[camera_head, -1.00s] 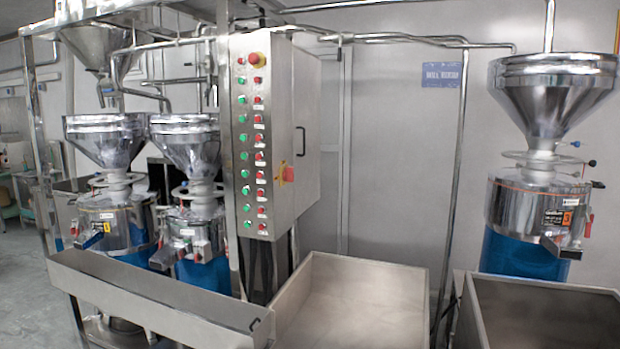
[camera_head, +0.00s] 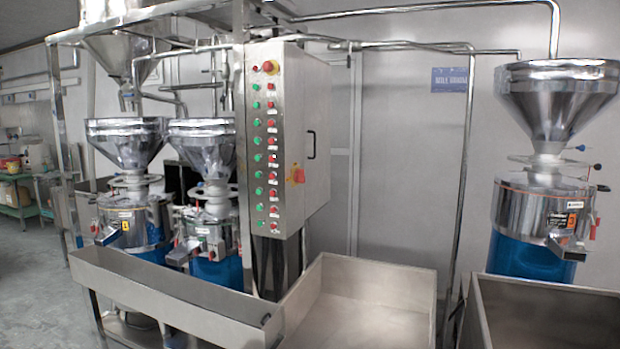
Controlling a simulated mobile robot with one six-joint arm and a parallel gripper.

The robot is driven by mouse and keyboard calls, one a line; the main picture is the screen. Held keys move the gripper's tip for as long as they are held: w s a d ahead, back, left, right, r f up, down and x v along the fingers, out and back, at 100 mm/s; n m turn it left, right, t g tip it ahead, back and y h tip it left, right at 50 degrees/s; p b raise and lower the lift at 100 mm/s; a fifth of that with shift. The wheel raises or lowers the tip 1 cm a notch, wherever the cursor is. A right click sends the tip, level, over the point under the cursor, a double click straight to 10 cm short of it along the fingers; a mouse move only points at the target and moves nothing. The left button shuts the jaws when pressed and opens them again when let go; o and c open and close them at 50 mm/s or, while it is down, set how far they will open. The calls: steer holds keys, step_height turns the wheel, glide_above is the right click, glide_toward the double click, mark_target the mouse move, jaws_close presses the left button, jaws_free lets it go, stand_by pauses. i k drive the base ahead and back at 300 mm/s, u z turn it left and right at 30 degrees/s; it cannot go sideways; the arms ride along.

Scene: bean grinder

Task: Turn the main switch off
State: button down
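The control cabinet (camera_head: 318,125) is a steel box on a post in the middle of the view. Its narrow front panel carries columns of green buttons (camera_head: 257,156) and red buttons (camera_head: 272,158). A larger red knob on a yellow base (camera_head: 270,67) sits at the panel's top. A red and yellow rotary switch (camera_head: 297,175) is on the cabinet's side face, low and near the panel edge; it looks like the main switch. A dark handle (camera_head: 311,145) is to its right. My gripper is not in view.
A long steel trough (camera_head: 170,290) and a wide steel bin (camera_head: 375,310) stand in front of the cabinet. Another bin (camera_head: 540,310) is at the lower right. Grinders with funnels stand at left (camera_head: 128,200) and right (camera_head: 545,200). Open floor (camera_head: 35,285) lies at far left.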

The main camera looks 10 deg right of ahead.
mark_target(300, 176)
steer(key=u, duration=0.1)
steer(key=i, duration=0.95)
steer(key=z, duration=0.25)
steer(key=k, duration=0.55)
steer(key=u, duration=1.15)
